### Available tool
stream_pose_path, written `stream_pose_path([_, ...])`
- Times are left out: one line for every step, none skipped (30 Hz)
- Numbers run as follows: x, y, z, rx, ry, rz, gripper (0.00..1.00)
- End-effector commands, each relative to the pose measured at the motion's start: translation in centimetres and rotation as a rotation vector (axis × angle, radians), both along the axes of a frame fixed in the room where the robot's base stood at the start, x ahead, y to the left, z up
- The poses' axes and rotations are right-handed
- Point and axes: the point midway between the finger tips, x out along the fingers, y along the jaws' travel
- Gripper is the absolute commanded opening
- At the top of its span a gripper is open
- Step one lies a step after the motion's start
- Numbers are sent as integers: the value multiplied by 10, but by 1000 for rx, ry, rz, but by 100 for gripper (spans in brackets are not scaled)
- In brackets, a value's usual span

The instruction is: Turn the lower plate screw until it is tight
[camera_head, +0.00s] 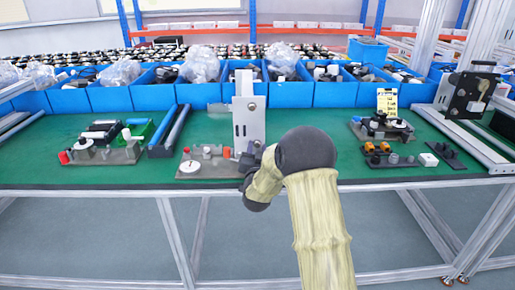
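An upright metal plate (250,118) stands on a grey fixture base (212,160) near the middle of the green bench. My gripper (246,162) is at the foot of this plate, on its near side. The gripper is small and dark, and my wrist and arm partly cover it. Its fingers do not show clearly, so I cannot tell if they are open, shut or touching anything. The lower plate screw cannot be made out; the area at the plate's foot is partly hidden by the gripper.
A white disc (190,167) and small red and grey parts sit left of the plate. Blue bins (201,95) line the back. Other fixtures stand left (100,150) and right (383,127). A tray with orange parts (392,160) lies right.

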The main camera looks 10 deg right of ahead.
Motion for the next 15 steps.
stream_pose_path([0,1,-2,-71,10,2,35])
stream_pose_path([0,1,-2,-117,18,1,35])
stream_pose_path([0,1,-2,-179,29,2,35])
stream_pose_path([0,0,-2,-224,37,1,35])
stream_pose_path([0,0,-2,-271,46,1,35])
stream_pose_path([0,0,-2,-331,55,2,35])
stream_pose_path([0,0,-1,-375,63,1,35])
stream_pose_path([0,-1,-1,-421,71,1,35])
stream_pose_path([0,0,-1,-482,82,2,35])
stream_pose_path([0,-1,-1,-527,89,0,35])
stream_pose_path([-1,-1,-1,-571,98,0,35])
stream_pose_path([0,-1,-1,-628,107,1,35])
stream_pose_path([0,-2,0,-663,114,0,35])
stream_pose_path([0,-2,0,-691,119,0,35])
stream_pose_path([-1,-2,0,-717,125,0,35])
